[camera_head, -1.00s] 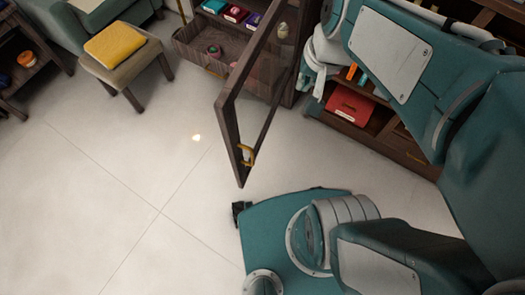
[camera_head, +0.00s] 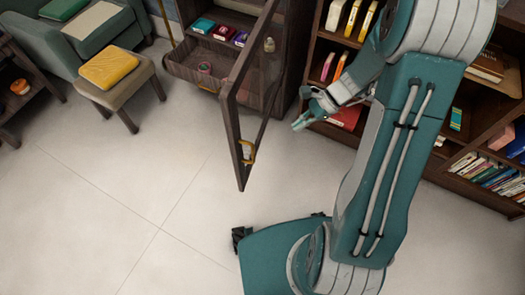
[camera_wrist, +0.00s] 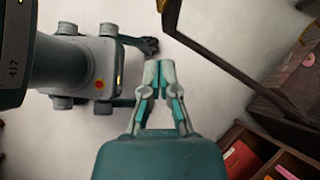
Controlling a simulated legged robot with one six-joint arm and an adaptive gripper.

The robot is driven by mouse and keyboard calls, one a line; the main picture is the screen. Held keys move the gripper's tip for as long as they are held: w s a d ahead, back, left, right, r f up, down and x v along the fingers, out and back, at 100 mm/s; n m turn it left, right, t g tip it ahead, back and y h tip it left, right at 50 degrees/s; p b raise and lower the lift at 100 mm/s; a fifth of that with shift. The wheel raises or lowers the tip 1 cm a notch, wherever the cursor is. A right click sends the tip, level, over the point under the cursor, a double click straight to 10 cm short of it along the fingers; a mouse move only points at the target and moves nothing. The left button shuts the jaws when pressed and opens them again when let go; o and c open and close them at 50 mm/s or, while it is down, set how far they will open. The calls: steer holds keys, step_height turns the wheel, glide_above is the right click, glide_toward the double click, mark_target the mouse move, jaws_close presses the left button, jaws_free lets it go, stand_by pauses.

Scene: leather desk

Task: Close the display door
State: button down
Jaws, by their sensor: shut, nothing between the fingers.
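The display door (camera_head: 240,100) is a dark wooden frame with a glass pane, swung wide open from the display cabinet (camera_head: 290,62). A brass handle (camera_head: 249,153) sits near its lower free end. My gripper (camera_head: 297,126) is to the right of the door, apart from it, in front of the bookshelf. In the wrist view my gripper (camera_wrist: 159,64) is shut with its fingertips together and empty. The door frame (camera_wrist: 215,62) crosses the upper right of that view, to the right of the fingers. The handle is partly visible there at the top edge.
A bookshelf (camera_head: 437,165) with books stands behind my arm on the right. An open drawer (camera_head: 192,70) juts out under the cabinet's shelf. A stool (camera_head: 122,88) with a yellow cushion and a green armchair (camera_head: 97,40) stand at the left. The floor (camera_head: 110,190) left of the door is clear.

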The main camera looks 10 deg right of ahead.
steer(key=a+r+x, duration=0.1)
steer(key=x, duration=1.1)
steer(key=shift+s+a, duration=0.2)
steer(key=shift+a, duration=0.4)
steer(key=shift+r, duration=0.1)
